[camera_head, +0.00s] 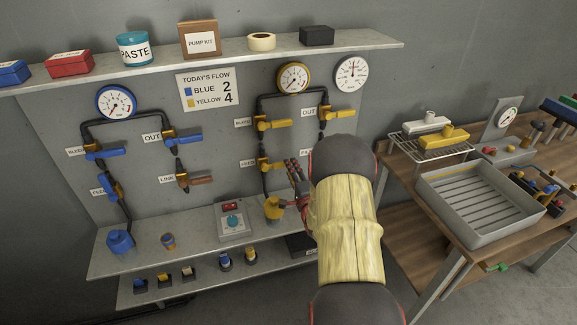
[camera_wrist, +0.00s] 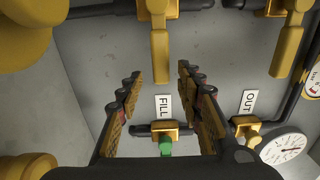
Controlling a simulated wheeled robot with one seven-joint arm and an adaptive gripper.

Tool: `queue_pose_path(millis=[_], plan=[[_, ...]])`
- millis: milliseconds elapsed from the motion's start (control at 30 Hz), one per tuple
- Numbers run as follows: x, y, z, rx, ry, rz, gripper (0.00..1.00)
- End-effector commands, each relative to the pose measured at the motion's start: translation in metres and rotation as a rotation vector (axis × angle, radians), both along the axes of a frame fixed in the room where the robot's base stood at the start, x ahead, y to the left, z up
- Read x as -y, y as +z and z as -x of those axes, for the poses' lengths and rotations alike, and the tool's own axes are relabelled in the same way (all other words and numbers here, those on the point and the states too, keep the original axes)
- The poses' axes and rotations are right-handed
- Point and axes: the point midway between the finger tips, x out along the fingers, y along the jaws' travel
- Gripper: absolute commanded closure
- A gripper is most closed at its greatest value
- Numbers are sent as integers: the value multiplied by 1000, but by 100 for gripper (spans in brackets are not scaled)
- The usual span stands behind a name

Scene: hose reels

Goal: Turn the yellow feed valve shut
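The yellow feed valve (camera_head: 265,164) is on the lower left of the yellow pipework, beside a small label, partly hard to see behind my gripper. Its yellow handle points right, across the vertical pipe. In the wrist view its handle (camera_wrist: 160,52) hangs from the top, just beyond and between my fingertips. My gripper (camera_head: 295,172) is at the panel, just right of that handle. In the wrist view my gripper (camera_wrist: 159,76) has its fingers spread with nothing between them. I cannot tell whether a fingertip touches the handle.
The bleed valve (camera_head: 272,124) and out valve (camera_head: 336,114) sit above. The fill valve (camera_wrist: 165,133), with a green handle, is beside the feed valve, hidden by my arm in the head view. A yellow pump-like body (camera_head: 273,208) stands below. A workbench with a grey tray (camera_head: 470,235) is right.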

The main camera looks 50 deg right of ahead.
Motion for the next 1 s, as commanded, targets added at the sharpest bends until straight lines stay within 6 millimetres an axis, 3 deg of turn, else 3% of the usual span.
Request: queue_pose_path(millis=[200,400,1000], plan=[[-23,-1,39,-2,-3,-1,64],[-36,0,61,0,-2,0,64],[-41,0,67,1,-1,-1,64]])
